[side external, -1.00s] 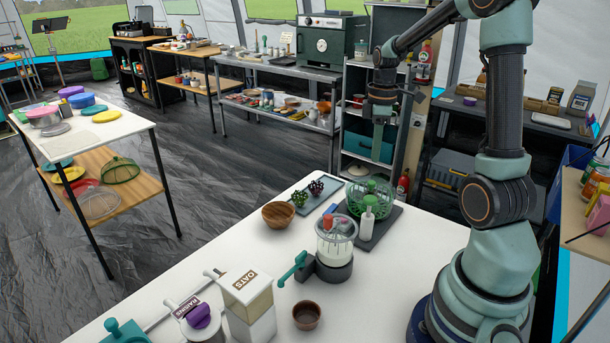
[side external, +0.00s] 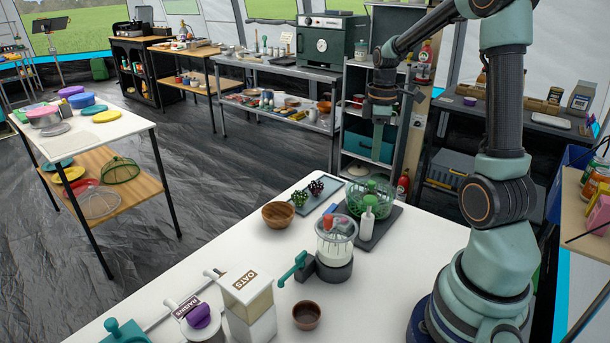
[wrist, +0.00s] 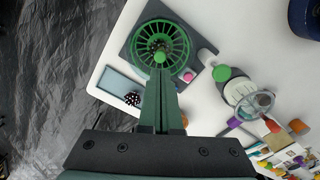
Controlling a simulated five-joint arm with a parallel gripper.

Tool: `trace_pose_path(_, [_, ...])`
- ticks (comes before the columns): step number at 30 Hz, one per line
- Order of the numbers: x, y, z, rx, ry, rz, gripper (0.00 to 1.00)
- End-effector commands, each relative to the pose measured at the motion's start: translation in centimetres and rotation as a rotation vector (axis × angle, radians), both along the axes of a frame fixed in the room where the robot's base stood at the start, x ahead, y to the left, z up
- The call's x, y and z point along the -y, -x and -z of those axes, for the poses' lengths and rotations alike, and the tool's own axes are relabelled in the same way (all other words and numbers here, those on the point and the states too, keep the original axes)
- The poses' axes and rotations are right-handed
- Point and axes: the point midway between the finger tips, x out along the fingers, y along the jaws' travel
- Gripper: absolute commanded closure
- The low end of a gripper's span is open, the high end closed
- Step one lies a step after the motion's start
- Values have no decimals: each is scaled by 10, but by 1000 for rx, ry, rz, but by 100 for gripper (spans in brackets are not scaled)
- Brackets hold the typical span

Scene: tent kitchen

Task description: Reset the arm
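My gripper (side external: 380,145) hangs pointing down in the air, high above the far end of the white table (side external: 400,260). In the wrist view its two green fingers (wrist: 160,80) lie together, with nothing seen between them. Below it stands a green slotted basket with a green knob (side external: 371,200), on a dark grey base; it also shows in the wrist view (wrist: 185,50). The gripper is clear of the basket. Something dark and speckled is in the middle of the basket, partly hidden by the knob.
A cranked clear jar (side external: 335,245), small brown bowl (side external: 306,315) and oats box (side external: 247,300) stand nearer. A shelf (side external: 365,165) stands behind.

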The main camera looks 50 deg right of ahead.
Motion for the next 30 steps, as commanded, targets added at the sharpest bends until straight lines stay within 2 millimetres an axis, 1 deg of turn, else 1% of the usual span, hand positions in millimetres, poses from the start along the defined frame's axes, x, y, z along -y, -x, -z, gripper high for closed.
trace_pose_path(14, [0,0,1,0,0,0,100])
trace_pose_path(30, [0,0,15,0,-1,0,100])
